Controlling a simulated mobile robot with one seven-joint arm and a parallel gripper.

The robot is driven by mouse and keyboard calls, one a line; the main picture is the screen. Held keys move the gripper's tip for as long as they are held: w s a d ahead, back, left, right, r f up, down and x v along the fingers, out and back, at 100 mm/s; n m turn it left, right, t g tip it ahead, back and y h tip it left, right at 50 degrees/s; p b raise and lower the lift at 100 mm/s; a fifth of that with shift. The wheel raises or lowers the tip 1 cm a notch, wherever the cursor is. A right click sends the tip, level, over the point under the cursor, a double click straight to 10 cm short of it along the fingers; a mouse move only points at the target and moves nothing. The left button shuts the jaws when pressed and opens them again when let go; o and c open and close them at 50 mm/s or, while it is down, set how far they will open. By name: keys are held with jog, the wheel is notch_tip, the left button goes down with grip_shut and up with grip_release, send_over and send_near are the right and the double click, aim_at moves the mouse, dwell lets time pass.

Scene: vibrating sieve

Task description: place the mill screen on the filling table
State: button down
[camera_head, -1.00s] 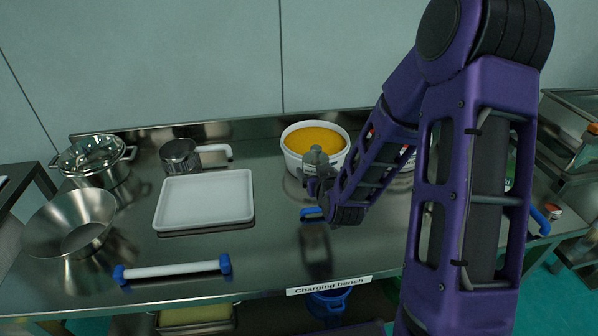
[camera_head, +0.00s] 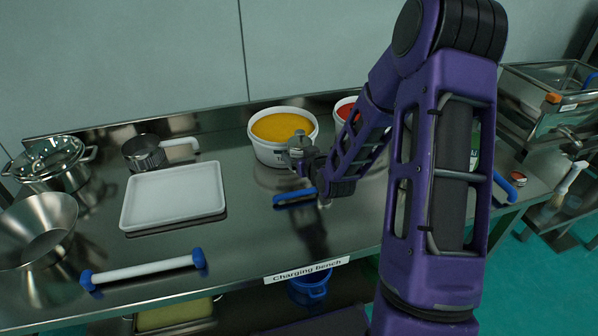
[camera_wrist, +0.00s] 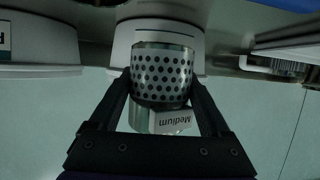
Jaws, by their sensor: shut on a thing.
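The mill screen (camera_wrist: 161,76) is a short metal cylinder with round perforations and a white tag reading "Medium". My gripper (camera_wrist: 161,92) is shut on it, one finger at each side, in the wrist view. In the head view my gripper (camera_head: 308,160) holds the small grey screen (camera_head: 299,143) above the charging bench, in front of the white tub of yellow material (camera_head: 272,152). The screen looks clear of the bench top. No surface labelled as the filling table can be made out.
The charging bench (camera_head: 255,225) carries a white tray (camera_head: 173,196), steel pots, a funnel-like bowl (camera_head: 38,230), a blue-ended white bar (camera_head: 145,270), a red-filled tub (camera_head: 346,110) and a blue-handled tool (camera_head: 294,197). Another station with a clear-walled box (camera_head: 545,105) stands at right.

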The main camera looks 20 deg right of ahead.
jog(key=shift+f+b, duration=0.3)
jog(key=shift+f, duration=2.1)
jog(key=shift+f, duration=0.2)
grip_release()
jog(key=shift+r, duration=0.1)
